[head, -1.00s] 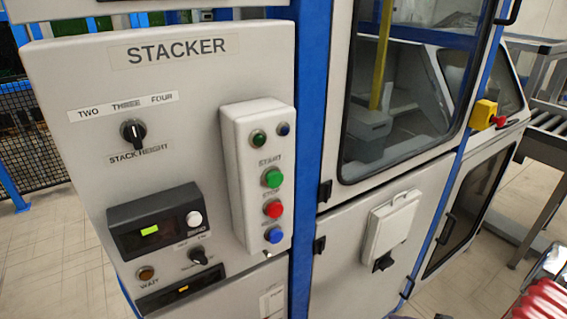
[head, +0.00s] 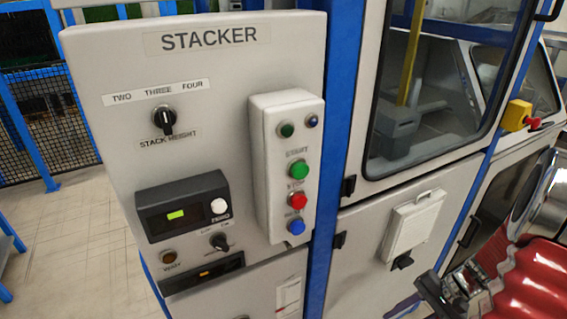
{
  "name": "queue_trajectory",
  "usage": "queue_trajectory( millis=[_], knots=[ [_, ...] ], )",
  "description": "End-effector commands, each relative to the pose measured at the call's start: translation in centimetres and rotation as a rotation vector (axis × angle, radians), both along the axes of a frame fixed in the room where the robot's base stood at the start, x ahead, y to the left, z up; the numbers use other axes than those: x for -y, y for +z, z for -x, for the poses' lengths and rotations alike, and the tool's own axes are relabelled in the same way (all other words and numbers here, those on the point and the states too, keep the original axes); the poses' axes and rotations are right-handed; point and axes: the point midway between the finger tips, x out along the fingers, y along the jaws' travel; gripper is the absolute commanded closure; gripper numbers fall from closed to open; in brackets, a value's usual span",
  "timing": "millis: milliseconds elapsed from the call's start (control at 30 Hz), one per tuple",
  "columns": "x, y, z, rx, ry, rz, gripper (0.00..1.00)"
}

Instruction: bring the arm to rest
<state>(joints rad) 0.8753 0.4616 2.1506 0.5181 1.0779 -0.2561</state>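My arm shows at the lower right of the head view, with a red ribbed sleeve and silver metal parts. A dark end piece, apparently my gripper (head: 443,297), is at the bottom edge, in front of the lower cabinet. It is partly cut off, and its fingers cannot be made out. I see nothing held in it. The grey STACKER panel (head: 125,120) stands to the left, apart from the arm in the picture. Its button box (head: 262,200) carries green, red and blue buttons. The stack-height knob (head: 164,119) is at the upper left.
A blue post (head: 345,110) separates the panel from the windowed machine cabinet (head: 370,225). A light handled box (head: 413,225) is on its lower door. A yellow and red switch (head: 517,115) projects at the right. Black mesh fencing (head: 50,120) and open floor lie at the left.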

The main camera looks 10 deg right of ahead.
Motion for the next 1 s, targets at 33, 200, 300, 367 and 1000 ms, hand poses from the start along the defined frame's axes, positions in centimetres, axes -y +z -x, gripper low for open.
queue_trajectory(
  millis=[33, 200, 300, 367, 1000],
  knots=[
    [-0.5, 0.8, 0.0, -0.002, 0.025, 0.032, 0.66],
    [-1.6, 3.1, 0.2, -0.006, 0.101, 0.134, 0.66],
    [-2.3, 4.3, 0.4, -0.002, 0.143, 0.194, 0.66],
    [-2.7, 5.2, 0.4, 0.003, 0.169, 0.231, 0.66],
    [-7.5, 13.3, 0.9, 0.161, 0.435, 0.590, 0.66]
  ],
)
